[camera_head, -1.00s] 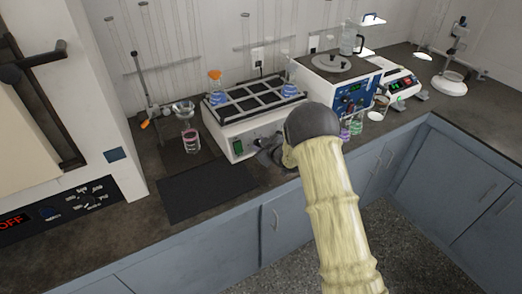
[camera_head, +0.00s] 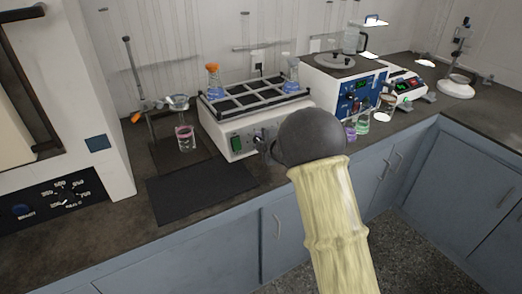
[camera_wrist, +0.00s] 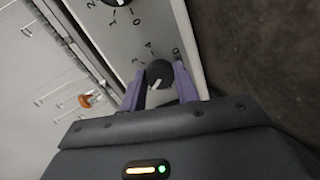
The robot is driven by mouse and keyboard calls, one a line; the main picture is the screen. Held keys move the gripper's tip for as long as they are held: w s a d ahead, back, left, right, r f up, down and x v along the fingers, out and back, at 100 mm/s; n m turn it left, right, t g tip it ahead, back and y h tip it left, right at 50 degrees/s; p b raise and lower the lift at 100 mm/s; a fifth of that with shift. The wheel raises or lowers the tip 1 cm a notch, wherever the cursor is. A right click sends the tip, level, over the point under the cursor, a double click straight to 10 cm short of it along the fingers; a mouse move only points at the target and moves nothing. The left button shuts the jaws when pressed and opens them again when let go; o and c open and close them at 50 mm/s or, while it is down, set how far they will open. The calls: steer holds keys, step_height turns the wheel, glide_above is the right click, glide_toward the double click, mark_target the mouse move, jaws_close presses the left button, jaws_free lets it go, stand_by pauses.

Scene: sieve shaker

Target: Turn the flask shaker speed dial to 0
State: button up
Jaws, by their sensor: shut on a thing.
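The flask shaker (camera_head: 228,128) is a white box with a black rack on top, holding flasks at its back corners. Its front panel has a green switch (camera_head: 236,144). My gripper (camera_head: 264,143) is at the right part of that panel, mostly hidden behind my arm. In the wrist view my gripper (camera_wrist: 160,88) has a purple finger on each side of a round black dial (camera_wrist: 159,72) and is shut on it. The dial's white pointer mark slants toward the lower left. Printed numbers surround it. A second black dial (camera_wrist: 118,2) is partly cut off at the top.
A dark mat (camera_head: 200,190) lies in front of the shaker. A beaker with pink marking (camera_head: 185,138) stands to its left. A blue-panelled device (camera_head: 358,90) and small beakers (camera_head: 362,124) stand to its right. A grey wall socket (camera_head: 258,58) is behind.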

steer(key=n+b, duration=0.4)
steer(key=b, duration=0.1)
steer(key=n+b, duration=0.2)
steer(key=b, duration=0.1)
steer(key=shift+f, duration=0.4)
steer(key=n+b, duration=0.4)
steer(key=shift+s+r+t, duration=0.1)
steer(key=shift+t, duration=0.2)
steer(key=shift+r+n+b, duration=0.1)
steer(key=shift+n+b, duration=0.35)
steer(key=shift+n, duration=0.05)
steer(key=o, duration=1)
steer(key=shift+c, duration=0.2)
steer(key=shift+r, duration=0.1)
steer(key=p+v, duration=0.1)
steer(key=v, duration=1.6)
steer(key=shift+s, duration=0.15)
